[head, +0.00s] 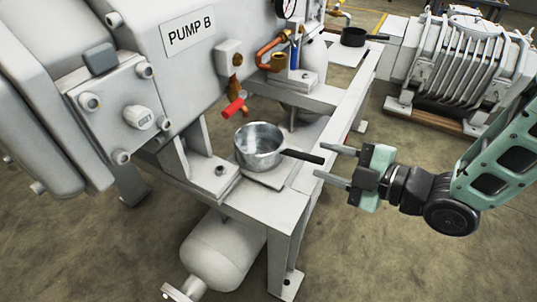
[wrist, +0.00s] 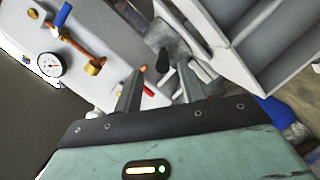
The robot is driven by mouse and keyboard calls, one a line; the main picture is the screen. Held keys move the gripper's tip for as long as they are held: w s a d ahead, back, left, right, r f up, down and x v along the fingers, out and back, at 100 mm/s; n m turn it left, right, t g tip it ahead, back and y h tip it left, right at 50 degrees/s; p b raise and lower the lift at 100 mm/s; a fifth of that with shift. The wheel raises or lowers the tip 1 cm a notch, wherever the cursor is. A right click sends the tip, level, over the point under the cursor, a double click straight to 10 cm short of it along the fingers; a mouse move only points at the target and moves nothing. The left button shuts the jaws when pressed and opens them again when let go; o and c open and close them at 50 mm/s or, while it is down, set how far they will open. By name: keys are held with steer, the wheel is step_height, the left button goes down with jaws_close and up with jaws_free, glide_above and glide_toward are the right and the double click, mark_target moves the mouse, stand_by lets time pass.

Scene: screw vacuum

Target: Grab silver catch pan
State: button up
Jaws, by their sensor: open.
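The silver catch pan (head: 258,158) is round, with a black handle (head: 302,156) pointing right. It sits on a small plate on the pump frame, below the red valve handle. My gripper (head: 326,162) is open and empty just right of the pan, its two fingers pointing left toward the handle. In the wrist view the dark handle (wrist: 164,61) shows end-on beyond and between the open fingertips (wrist: 162,78). The pan's grey metal (wrist: 170,38) is partly visible behind it. Whether a finger touches the handle cannot be told.
The PUMP B body (head: 188,62) rises left and behind the pan. A red valve handle (head: 233,108) hangs close above it. The frame rail (head: 345,105) runs along the right. A second, dark pan (head: 353,37) stands farther back. Open floor lies at front right.

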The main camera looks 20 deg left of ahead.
mark_target(315, 160)
steer(key=shift+f+b+x, duration=0.15)
steer(key=shift+b+x, duration=0.5)
steer(key=shift+x, duration=0.8)
steer(key=shift+f+b+x, duration=0.1)
steer(key=shift+b+x, duration=0.55)
steer(key=shift+x, duration=0.8)
steer(key=shift+s, duration=0.2)
jaws_close()
